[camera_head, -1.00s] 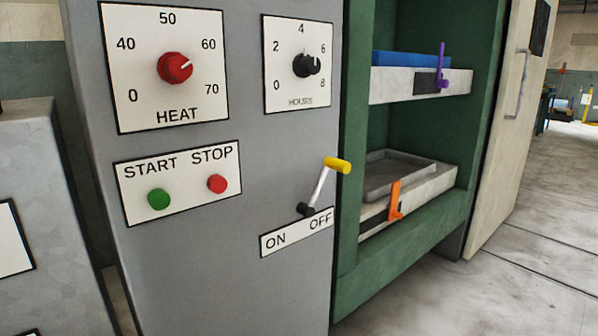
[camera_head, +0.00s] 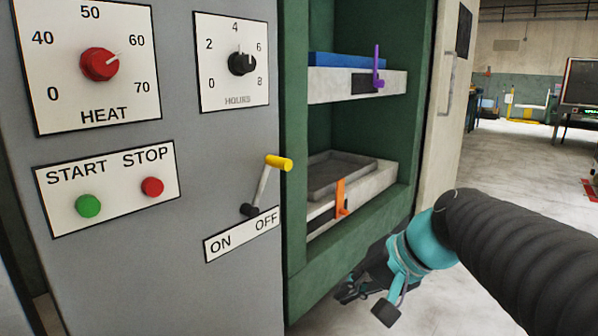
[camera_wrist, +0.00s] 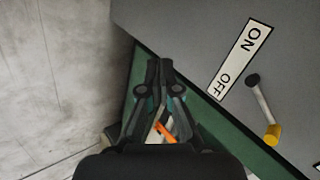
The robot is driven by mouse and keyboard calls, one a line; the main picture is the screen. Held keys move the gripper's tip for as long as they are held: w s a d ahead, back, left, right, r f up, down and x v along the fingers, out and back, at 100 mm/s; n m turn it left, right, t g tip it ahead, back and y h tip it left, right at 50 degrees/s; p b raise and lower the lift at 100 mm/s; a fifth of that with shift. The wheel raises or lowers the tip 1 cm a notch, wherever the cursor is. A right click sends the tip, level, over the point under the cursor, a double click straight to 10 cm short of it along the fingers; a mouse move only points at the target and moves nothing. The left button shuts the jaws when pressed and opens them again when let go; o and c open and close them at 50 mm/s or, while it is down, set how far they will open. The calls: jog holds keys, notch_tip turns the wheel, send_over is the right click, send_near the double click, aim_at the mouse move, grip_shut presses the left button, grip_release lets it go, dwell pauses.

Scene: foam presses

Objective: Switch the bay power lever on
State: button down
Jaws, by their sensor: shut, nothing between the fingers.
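The bay power lever (camera_head: 265,183) is on the grey panel, with a black pivot, a metal arm and a yellow knob. It tilts up and to the right, toward the OFF side of its ON/OFF label (camera_head: 242,234). In the wrist view the lever (camera_wrist: 262,105) and label (camera_wrist: 241,58) are at the right. My gripper (camera_head: 350,292) is low, right of the lever and in front of the green frame's lower part, apart from the lever. In the wrist view my gripper (camera_wrist: 159,68) is shut and empty.
A HEAT dial (camera_head: 99,64), an HOURS dial (camera_head: 242,63), and a green START (camera_head: 88,206) and red STOP button (camera_head: 152,187) share the panel. The green press frame (camera_head: 296,200) beside it holds shelves with a purple handle (camera_head: 377,68) and an orange handle (camera_head: 341,198). Floor at right is open.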

jog(key=w+d+r+m+t+y+b, duration=0.1)
jog(key=w+r+y, duration=0.4)
jog(key=w, duration=0.6)
jog(key=w+d+r+m+t+y+b, duration=0.1)
jog(key=w+r+y, duration=0.4)
jog(key=w, duration=0.6)
notch_tip(320, 180, up, 3)
jog(key=shift+w+d+f+m+t+b, duration=0.15)
jog(key=shift+w+m+t+b, duration=0.2)
jog(key=shift+m+t, duration=0.35)
jog(key=a+r, duration=0.1)
jog(key=a, duration=1)
jog(key=shift+w+a+r, duration=0.15)
jog(key=shift+w+a, duration=0.15)
jog(key=shift+w, duration=0.1)
